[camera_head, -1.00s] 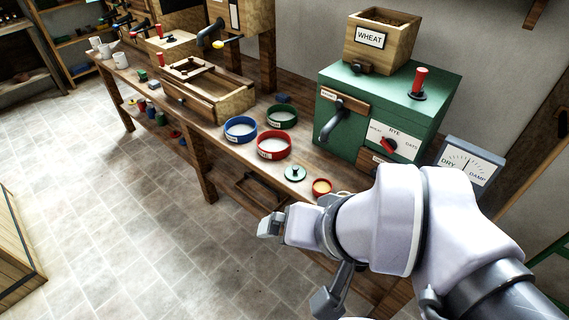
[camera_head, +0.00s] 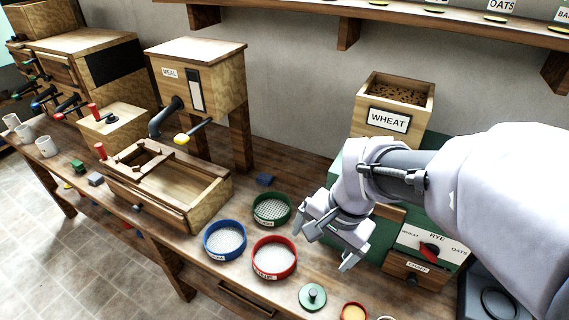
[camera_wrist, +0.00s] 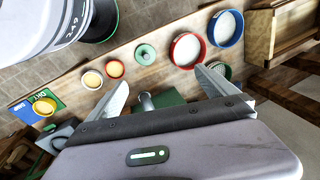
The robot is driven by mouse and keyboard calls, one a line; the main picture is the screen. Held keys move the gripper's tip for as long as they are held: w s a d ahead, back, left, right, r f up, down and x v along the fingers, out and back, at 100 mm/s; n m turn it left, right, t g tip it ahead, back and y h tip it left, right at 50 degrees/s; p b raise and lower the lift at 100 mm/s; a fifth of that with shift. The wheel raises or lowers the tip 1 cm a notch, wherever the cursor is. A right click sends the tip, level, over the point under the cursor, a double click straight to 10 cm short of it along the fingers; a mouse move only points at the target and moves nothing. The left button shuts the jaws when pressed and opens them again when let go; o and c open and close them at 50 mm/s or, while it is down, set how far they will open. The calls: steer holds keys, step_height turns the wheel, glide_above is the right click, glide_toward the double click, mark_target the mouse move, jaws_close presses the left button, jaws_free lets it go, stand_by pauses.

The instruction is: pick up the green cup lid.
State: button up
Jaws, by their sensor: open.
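The green cup lid (camera_head: 312,297) is a small round disc with a knob in its middle. It lies flat on the wooden bench near the front edge, in front of the red sieve. It also shows in the wrist view (camera_wrist: 146,54), beyond the fingertips. My gripper (camera_head: 330,252) is open and empty. It is above the bench, apart from the lid and farther back, in front of the green mill. In the wrist view both spread fingers (camera_wrist: 162,80) show with nothing between them touching them.
Red (camera_head: 274,258), blue (camera_head: 225,240) and green (camera_head: 272,209) sieves stand left of the lid. A small red-rimmed cup (camera_head: 354,312) is close on its right. The green mill with its wheat hopper (camera_head: 393,104) stands behind my arm. A shelf (camera_head: 400,14) runs above.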

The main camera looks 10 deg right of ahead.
steer(key=w+d+f+m+g+p, duration=0.1)
steer(key=w+d+f+m+g, duration=0.1)
steer(key=f, duration=0.3)
steer(key=w+d+f+m+g+p, duration=0.1)
steer(key=w+f+m, duration=0.1)
steer(key=f, duration=0.4)
steer(key=b, duration=0.5)
glide_above(313, 292)
steer(key=f, duration=1.2)
steer(key=shift+w+d, duration=0.3)
steer(key=f+b, duration=0.1)
steer(key=f, duration=0.1)
steer(key=f+b, duration=0.1)
steer(key=f, duration=0.1)
steer(key=f+b, duration=0.1)
steer(key=f, duration=0.1)
steer(key=shift+s+a, duration=0.25)
steer(key=shift+s, duration=0.05)
steer(key=shift+r, duration=0.15)
steer(key=c, duration=1.4)
steer(key=shift+r, duration=0.1)
steer(key=shift+c, duration=0.2)
